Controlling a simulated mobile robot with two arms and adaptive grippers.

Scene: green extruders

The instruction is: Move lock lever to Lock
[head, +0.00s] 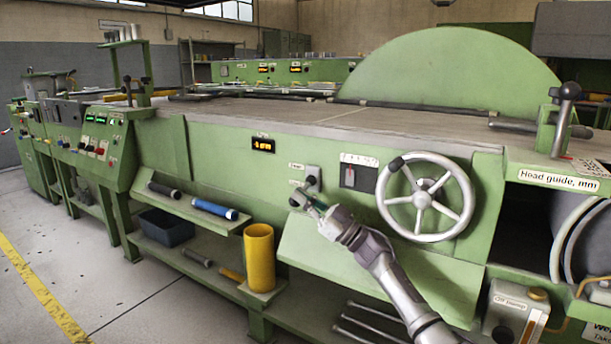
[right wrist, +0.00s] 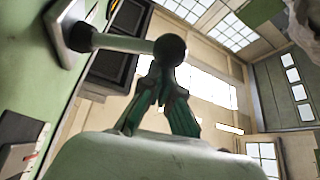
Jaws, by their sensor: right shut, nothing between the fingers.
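The lock lever shows in the right wrist view as a pale rod ending in a black ball knob (right wrist: 170,50). The rod comes from a small light plate at the upper left. In the head view the lever's grey plate (head: 313,172) is on the green machine front, left of the handwheel. Two small labels beside it are too small to read. My right gripper (head: 309,205) is just below the plate, by the knob. In the right wrist view its green fingers (right wrist: 167,72) are together, with the tips at the knob. I cannot tell whether they touch it. My left gripper is out of view.
A spoked handwheel (head: 425,197) stands out to the right of the lever. A sloping green panel (head: 340,255) lies below my right arm. A yellow cylinder (head: 259,258) and a shelf with a blue roll (head: 214,209) are to the left. The floor at left is open.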

